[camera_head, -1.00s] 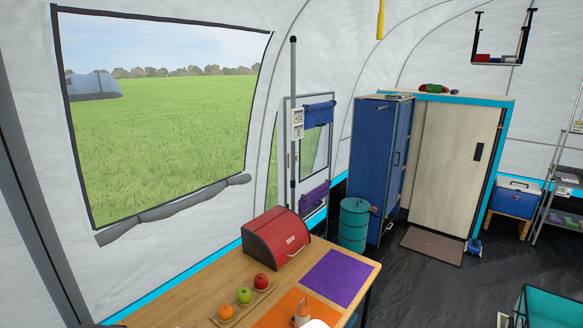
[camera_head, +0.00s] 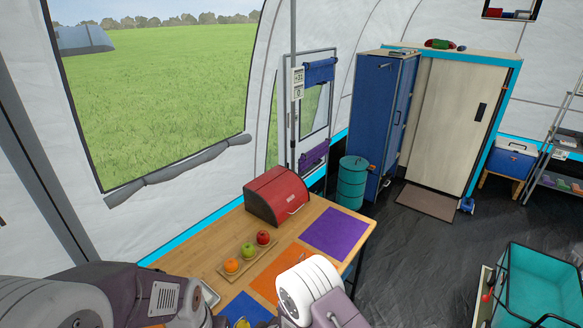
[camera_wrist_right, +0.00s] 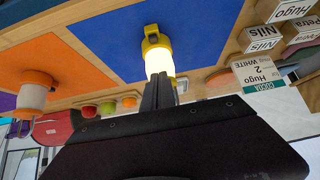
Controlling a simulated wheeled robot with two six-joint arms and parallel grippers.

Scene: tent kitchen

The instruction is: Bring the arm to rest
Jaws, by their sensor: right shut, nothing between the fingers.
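My right gripper (camera_wrist_right: 160,92) shows in the right wrist view with its fingers shut together and nothing between them. In the head view, parts of both my arms rise at the bottom edge over the near end of the wooden table (camera_head: 225,268). Neither gripper shows in the head view, and my left gripper is in no view.
The table carries a red bread box (camera_head: 277,195), a fruit tray (camera_head: 231,271), a purple mat (camera_head: 335,232) and an orange mat (camera_head: 268,282). A teal crate (camera_head: 540,280) stands at right.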

